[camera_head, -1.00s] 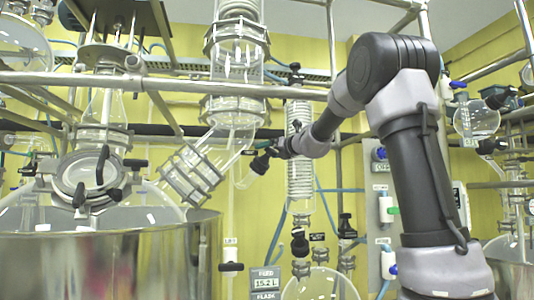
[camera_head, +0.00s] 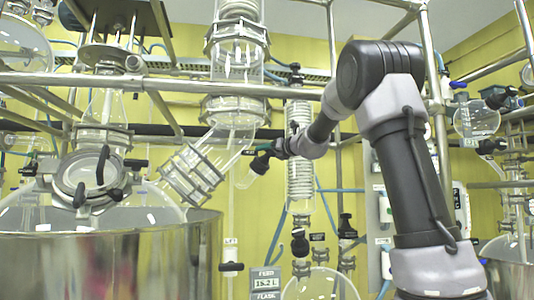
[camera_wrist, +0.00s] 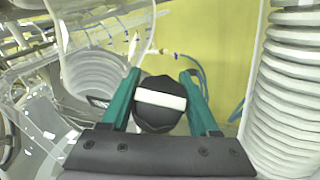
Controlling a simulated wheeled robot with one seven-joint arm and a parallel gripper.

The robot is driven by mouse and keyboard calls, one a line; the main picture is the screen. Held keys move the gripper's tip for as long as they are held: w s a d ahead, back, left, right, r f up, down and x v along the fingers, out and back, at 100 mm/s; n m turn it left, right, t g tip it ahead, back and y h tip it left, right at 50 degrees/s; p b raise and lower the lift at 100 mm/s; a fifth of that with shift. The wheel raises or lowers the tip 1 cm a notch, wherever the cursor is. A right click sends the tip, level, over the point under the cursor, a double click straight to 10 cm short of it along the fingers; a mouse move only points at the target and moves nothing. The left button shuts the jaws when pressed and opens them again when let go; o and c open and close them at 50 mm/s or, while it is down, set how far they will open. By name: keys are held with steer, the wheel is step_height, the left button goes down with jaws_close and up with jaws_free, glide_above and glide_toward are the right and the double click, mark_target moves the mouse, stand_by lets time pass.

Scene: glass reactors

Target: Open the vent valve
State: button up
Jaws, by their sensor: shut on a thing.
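A black valve knob with a white bar across its face (camera_wrist: 160,100) sits between the two green fingers of my gripper (camera_wrist: 161,82) in the wrist view. The white bar lies nearly level in that picture. The fingers are shut on the knob from both sides. In the head view my gripper (camera_head: 266,152) reaches in from the right, and the dark knob (camera_head: 259,165) shows at its tip, beside the slanting glass pipe. No label on this knob can be read, and its stem is hidden.
A ribbed glass condenser (camera_head: 300,165) stands close to my gripper, also at the right of the wrist view (camera_wrist: 290,85). A metal rail (camera_head: 200,86) crosses above. A large steel vessel (camera_head: 110,262) fills the lower left. Other black-handled valves (camera_head: 231,266) stand below.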

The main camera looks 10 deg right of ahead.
steer(key=shift+n, duration=0.3)
steer(key=n+g+y, duration=0.1)
steer(key=n+y, duration=0.2)
steer(key=n, duration=0.1)
steer(key=shift+g+y, duration=0.3)
steer(key=n+g+y, duration=0.1)
steer(key=n, duration=0.1)
steer(key=n+g+y, duration=0.1)
steer(key=n+g, duration=0.1)
steer(key=n, duration=0.1)
steer(key=s+a+n+g+y, duration=0.1)
steer(key=n+g, duration=0.1)
steer(key=shift+n+y, duration=0.4)
steer(key=n+g, duration=0.2)
steer(key=n, duration=0.1)
steer(key=n+g+y, duration=0.1)
steer(key=n+g, duration=0.1)
steer(key=shift+s+a+f, duration=0.1)
steer(key=shift+s, duration=0.15)
steer(key=shift+s+a+f+n+g+h, duration=0.1)
steer(key=shift+s+n+g+h, duration=0.05)
steer(key=shift+n+g, duration=0.7)
steer(key=shift+s+d+f+n+g+h, duration=0.1)
steer(key=shift+n+g+h, duration=0.1)
steer(key=shift+n+g, duration=0.6)
steer(key=shift+s+a+f+n+g+h, duration=0.15)
steer(key=shift+n+g, duration=0.4)
steer(key=shift+n, duration=0.6)
steer(key=shift+r, duration=0.1)
steer(key=o, duration=1.4)
